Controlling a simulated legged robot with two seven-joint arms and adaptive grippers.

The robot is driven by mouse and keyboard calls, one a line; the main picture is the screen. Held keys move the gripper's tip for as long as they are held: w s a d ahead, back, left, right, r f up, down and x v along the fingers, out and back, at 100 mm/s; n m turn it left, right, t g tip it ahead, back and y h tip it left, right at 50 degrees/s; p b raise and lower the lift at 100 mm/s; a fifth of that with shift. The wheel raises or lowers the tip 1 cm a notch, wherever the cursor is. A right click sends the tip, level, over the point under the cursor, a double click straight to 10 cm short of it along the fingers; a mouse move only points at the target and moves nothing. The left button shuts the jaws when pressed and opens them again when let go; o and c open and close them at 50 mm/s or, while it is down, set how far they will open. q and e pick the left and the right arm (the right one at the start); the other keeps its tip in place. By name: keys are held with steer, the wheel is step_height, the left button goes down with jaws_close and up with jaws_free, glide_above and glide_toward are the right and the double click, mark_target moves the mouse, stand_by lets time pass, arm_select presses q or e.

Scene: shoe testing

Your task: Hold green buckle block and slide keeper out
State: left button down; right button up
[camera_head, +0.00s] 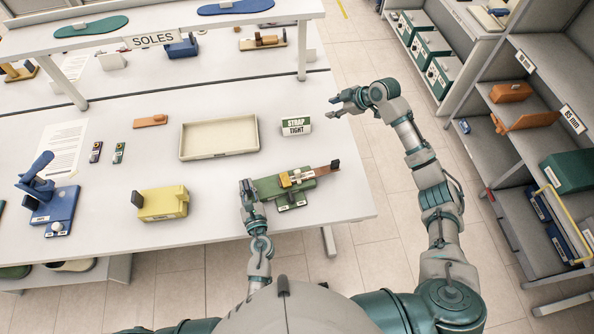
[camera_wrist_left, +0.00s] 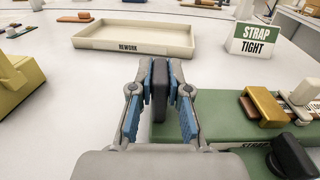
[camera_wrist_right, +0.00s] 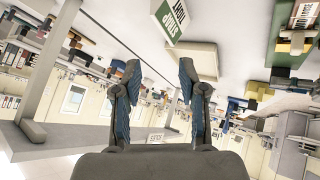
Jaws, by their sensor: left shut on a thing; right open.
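The green buckle block (camera_head: 268,188) lies near the table's front right. It also shows in the left wrist view (camera_wrist_left: 220,113). A brass-coloured piece (camera_wrist_left: 265,107) and a pale piece (camera_wrist_left: 303,92) sit across its top around a brown strap (camera_head: 318,171); which is the keeper I cannot tell for sure. My left gripper (camera_head: 246,186) is shut on the dark upright plate (camera_wrist_left: 160,88) at the block's left end. My right gripper (camera_head: 337,104) is open and empty, raised by the table's right edge, apart from the block. It also shows in its wrist view (camera_wrist_right: 158,85).
A beige rework tray (camera_head: 219,155) lies behind the block, with a "STRAP TIGHT" sign (camera_head: 296,126) beside it. A yellow block (camera_head: 163,204) stands to the left, and a blue fixture (camera_head: 52,205) further left. Shelving (camera_head: 525,120) stands to the right across the aisle.

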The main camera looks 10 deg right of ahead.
steer(key=s+a+f+n+g, duration=0.1)
steer(key=s+a+n+g, duration=0.25)
steer(key=s+a, duration=0.45)
steer(key=n+g+h, duration=0.1)
steer(key=n+g, duration=0.1)
steer(key=g, duration=0.1)
glide_toward(297, 170)
steer(key=shift+g, duration=0.25)
steer(key=x, duration=1)
steer(key=shift+a+f+m, duration=0.2)
steer(key=shift+f+m, duration=0.05)
steer(key=shift+f, duration=0.05)
jaws_close()
steer(key=shift+w+d, duration=0.1)
